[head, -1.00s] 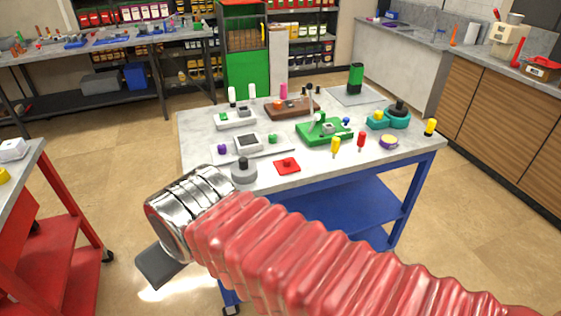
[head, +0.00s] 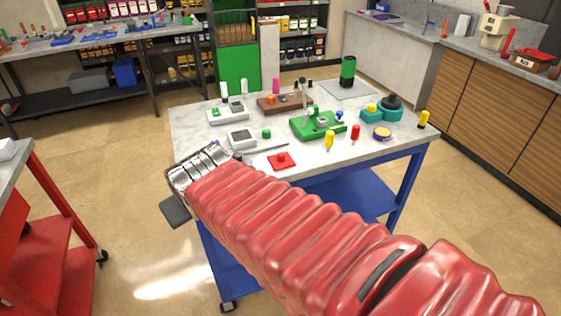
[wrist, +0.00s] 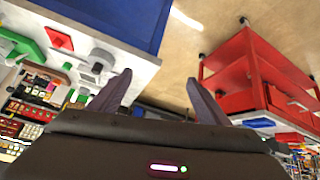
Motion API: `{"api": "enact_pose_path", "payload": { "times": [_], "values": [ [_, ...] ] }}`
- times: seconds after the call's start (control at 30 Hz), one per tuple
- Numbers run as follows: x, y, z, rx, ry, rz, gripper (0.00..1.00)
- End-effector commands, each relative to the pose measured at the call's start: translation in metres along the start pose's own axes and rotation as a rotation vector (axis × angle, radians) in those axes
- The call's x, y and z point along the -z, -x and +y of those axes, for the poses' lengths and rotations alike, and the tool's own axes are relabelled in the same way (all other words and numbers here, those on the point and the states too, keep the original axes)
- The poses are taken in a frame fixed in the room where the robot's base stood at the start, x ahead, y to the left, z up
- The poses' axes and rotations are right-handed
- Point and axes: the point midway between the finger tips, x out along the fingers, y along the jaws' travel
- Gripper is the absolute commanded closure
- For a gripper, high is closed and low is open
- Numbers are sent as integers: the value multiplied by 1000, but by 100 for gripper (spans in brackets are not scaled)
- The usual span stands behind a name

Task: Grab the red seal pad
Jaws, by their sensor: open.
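The red seal pad (head: 282,160) is a flat red square with a small raised knob, lying near the front edge of the grey-topped table (head: 228,161) in the head view. It also shows in the wrist view (wrist: 59,38), at the upper left. My gripper (wrist: 160,95) is open, its two fingers apart with nothing between them. In the head view my red-sleeved arm reaches to the table's front left corner, left of the pad and apart from it. The fingertips are hidden there behind the metal wrist.
A green fixture (head: 318,125) with an upright lever stands behind the pad. Yellow (head: 330,140) and red (head: 355,132) handled pieces stand to its right. A red cart (head: 48,232) stands at far left, with open floor between.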

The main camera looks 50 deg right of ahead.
Motion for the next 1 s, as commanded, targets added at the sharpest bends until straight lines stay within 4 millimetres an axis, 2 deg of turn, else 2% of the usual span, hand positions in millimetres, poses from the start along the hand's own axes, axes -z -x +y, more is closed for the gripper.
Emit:
{"api": "enact_pose_path", "payload": {
  "times": [0.03, 0.2, 0.5, 0.77, 1.0],
  "values": [
    [6, -12, 18, -35, -20, 15, 26],
    [24, -41, 72, -130, -63, 88, 16],
    [34, -83, 163, -242, -113, 205, 16],
    [21, -112, 229, -265, -150, 297, 16],
    [-7, -130, 278, -245, -198, 386, 16]
  ]
}}
